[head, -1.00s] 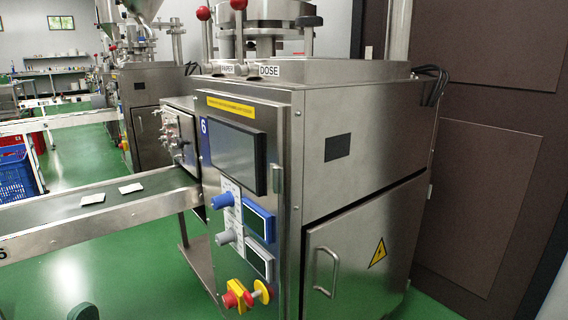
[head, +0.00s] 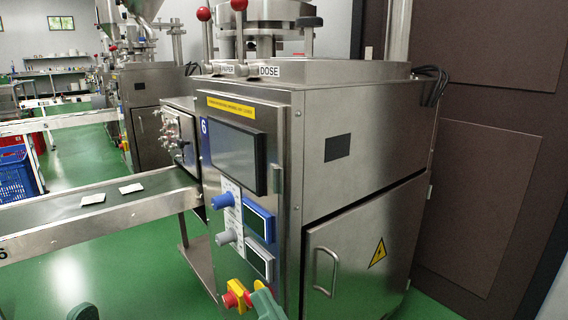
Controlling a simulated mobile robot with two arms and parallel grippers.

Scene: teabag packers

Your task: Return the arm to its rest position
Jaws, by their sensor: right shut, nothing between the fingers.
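My right gripper (head: 263,291) is a green shape at the bottom edge of the head view, in front of the lower front of the packing machine (head: 365,120). It is shut and empty. It covers the right part of the red and yellow switch (head: 236,294); whether it touches the switch I cannot tell. My left gripper does not show clearly. A rounded dark green part stands at the bottom left edge, too cut off to identify.
The machine has a blue knob (head: 222,201), a grey knob (head: 227,237) and a door handle (head: 325,271). A conveyor (head: 60,213) with two white packets (head: 131,188) runs to the left. Blue crates (head: 17,177) stand farther back. Green floor is open below the conveyor.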

